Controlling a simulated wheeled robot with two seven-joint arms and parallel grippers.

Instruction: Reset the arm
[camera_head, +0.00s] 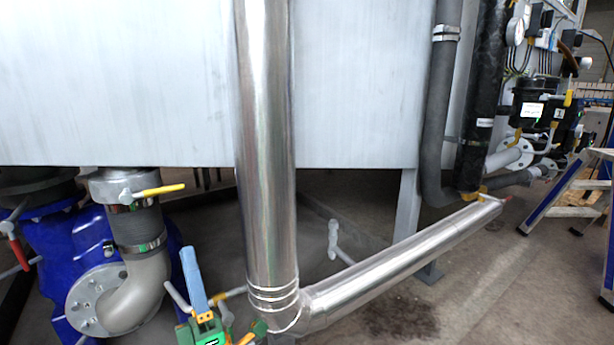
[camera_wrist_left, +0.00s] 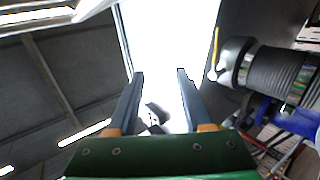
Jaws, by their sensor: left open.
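My left gripper (camera_head: 196,290) shows at the bottom of the head view, with a green body and an upright blue finger, left of the large silver pipe. Its second finger is hard to make out there. In the left wrist view the gripper (camera_wrist_left: 160,74) has two dark fingers with orange bases, standing well apart. It is open. Nothing is held between the fingers; a small grey shape shows beyond them, too unclear to name. My right gripper is not in view.
A shiny vertical pipe (camera_head: 265,140) stands close right of my gripper and bends into a low pipe (camera_head: 400,255). Left is a valve with a yellow lever (camera_head: 158,190) and a flanged elbow (camera_head: 135,290). A pale tank (camera_head: 120,80) is behind. A blue-edged step (camera_head: 550,200) stands right.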

